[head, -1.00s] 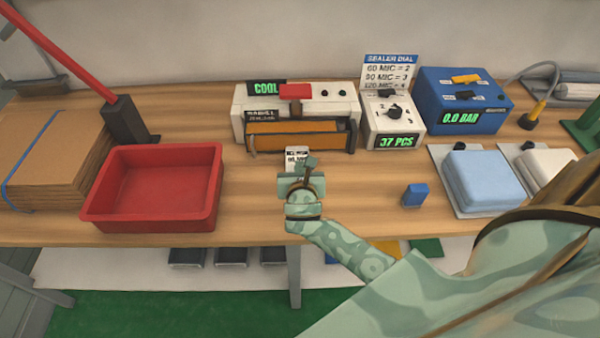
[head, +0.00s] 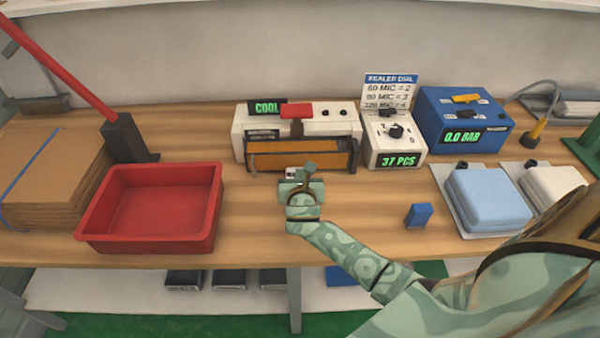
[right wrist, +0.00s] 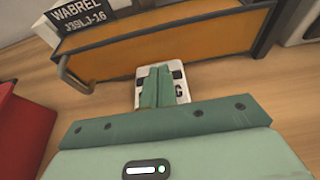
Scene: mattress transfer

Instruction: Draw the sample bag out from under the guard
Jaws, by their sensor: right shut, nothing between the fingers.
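The sample bag shows only as a small white piece with black print (head: 291,173), at the front edge of the orange-brown guard (head: 300,160) of the sealer. In the right wrist view the white printed piece (right wrist: 183,92) lies on the table just in front of the guard (right wrist: 170,45). Whether more of it runs under the guard is hidden. My right gripper (head: 309,168) is shut and empty. Its fingertips (right wrist: 157,72) are over the white piece and cover its middle; I cannot tell whether they touch it. My left gripper is not in view.
A red tray (head: 150,243) stands to the left, beside stacked cardboard (head: 45,185). A dial box (head: 393,150) and a blue pressure box (head: 460,125) stand right of the sealer. A small blue block (head: 418,215) lies right of my arm. Bare table lies between tray and gripper.

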